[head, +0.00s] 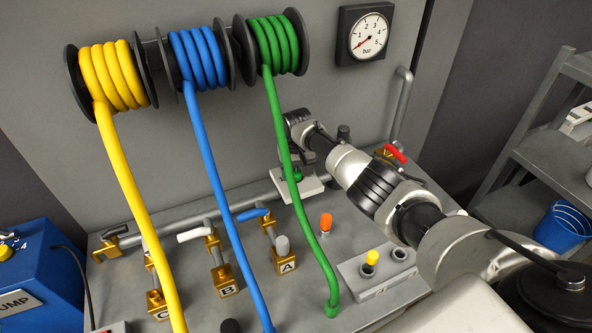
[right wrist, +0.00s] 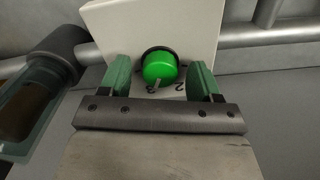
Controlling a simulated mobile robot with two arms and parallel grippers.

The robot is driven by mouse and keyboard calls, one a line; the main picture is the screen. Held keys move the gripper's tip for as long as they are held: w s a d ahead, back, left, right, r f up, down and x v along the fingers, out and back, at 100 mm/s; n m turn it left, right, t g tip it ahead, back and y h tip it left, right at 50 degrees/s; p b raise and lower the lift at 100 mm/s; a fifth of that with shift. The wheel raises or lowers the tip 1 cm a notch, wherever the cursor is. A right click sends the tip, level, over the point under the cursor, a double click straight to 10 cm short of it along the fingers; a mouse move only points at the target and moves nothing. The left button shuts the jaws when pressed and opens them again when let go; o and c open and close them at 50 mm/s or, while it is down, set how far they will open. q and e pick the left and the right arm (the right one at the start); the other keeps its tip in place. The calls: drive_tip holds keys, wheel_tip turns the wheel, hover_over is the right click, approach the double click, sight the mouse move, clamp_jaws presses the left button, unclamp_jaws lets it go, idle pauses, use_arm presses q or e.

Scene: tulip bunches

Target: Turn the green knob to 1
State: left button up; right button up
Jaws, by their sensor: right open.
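The green knob (right wrist: 159,66) is on the face of a pale box (right wrist: 187,27) in the right wrist view. A pale pointer line on the knob's lower edge points down and slightly left in that picture. A digit 2 shows just right of it, and another mark below the knob is partly hidden. My right gripper (right wrist: 160,77) is open, with one green-padded finger on each side of the knob and a gap to both. In the head view the pale box (head: 312,186) sits behind the green hose, with the right gripper over it. My left gripper is out of view.
The green hose (head: 285,150) runs down close to my right gripper; blue (head: 214,150) and yellow (head: 125,180) hoses hang further left. A gauge (head: 368,35) is on the wall. A red-handled valve (head: 396,152) is beside my right arm. An orange knob (head: 326,221) stands on the bench.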

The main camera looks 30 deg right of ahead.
drive_tip(key=c, duration=0.8)
drive_tip(key=shift+c, duration=0.6)
drive_tip(key=n, duration=0.4)
drive_tip(key=shift+n, duration=0.3)
drive_tip(key=n, duration=0.5)
drive_tip(key=shift+r+b, duration=0.1)
drive_tip(key=shift+b, duration=0.25)
drive_tip(key=n, duration=0.5)
drive_tip(key=shift+n, duration=0.4)
drive_tip(key=n+b, duration=0.1)
drive_tip(key=n, duration=0.3)
drive_tip(key=shift+n, duration=0.4)
